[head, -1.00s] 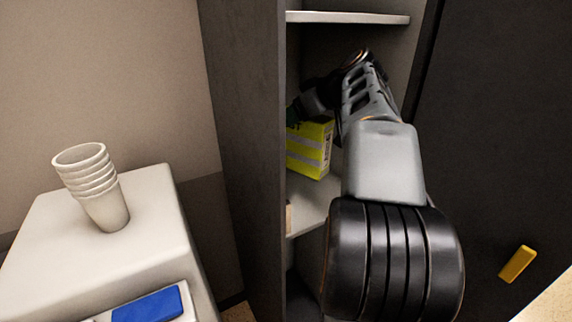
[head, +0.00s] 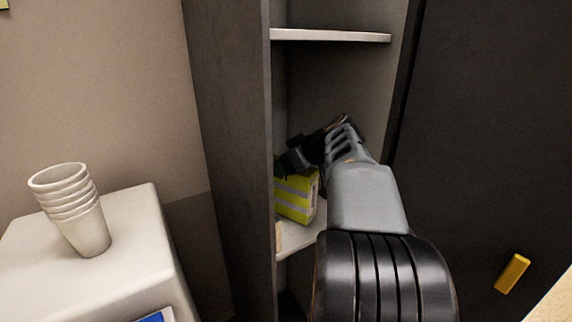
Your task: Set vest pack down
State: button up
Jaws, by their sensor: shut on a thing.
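The vest pack (head: 296,198) is a yellow-green block with pale grey bands, inside the open dark cabinet. It stands low over the middle white shelf (head: 290,243), at or very near its surface; I cannot tell whether it touches. My gripper (head: 290,165) is at the top of the pack, shut on it. The fingertips are dark and partly hidden by the cabinet's left side and the pack. My arm covers the right part of the shelf.
A white upper shelf (head: 330,36) is above my arm. The cabinet's left wall (head: 232,150) is close to the pack. The dark door (head: 490,130) with a yellow handle (head: 512,273) is at right. Stacked cups (head: 72,212) stand on a white cabinet (head: 140,235) at left. A small tan object (head: 279,237) is at the shelf's left edge.

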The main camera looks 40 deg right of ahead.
jog(key=shift+f, duration=0.1)
jog(key=o, duration=1.3)
jog(key=shift+r, duration=0.2)
jog(key=v, duration=1.2)
jog(key=shift+f, duration=0.15)
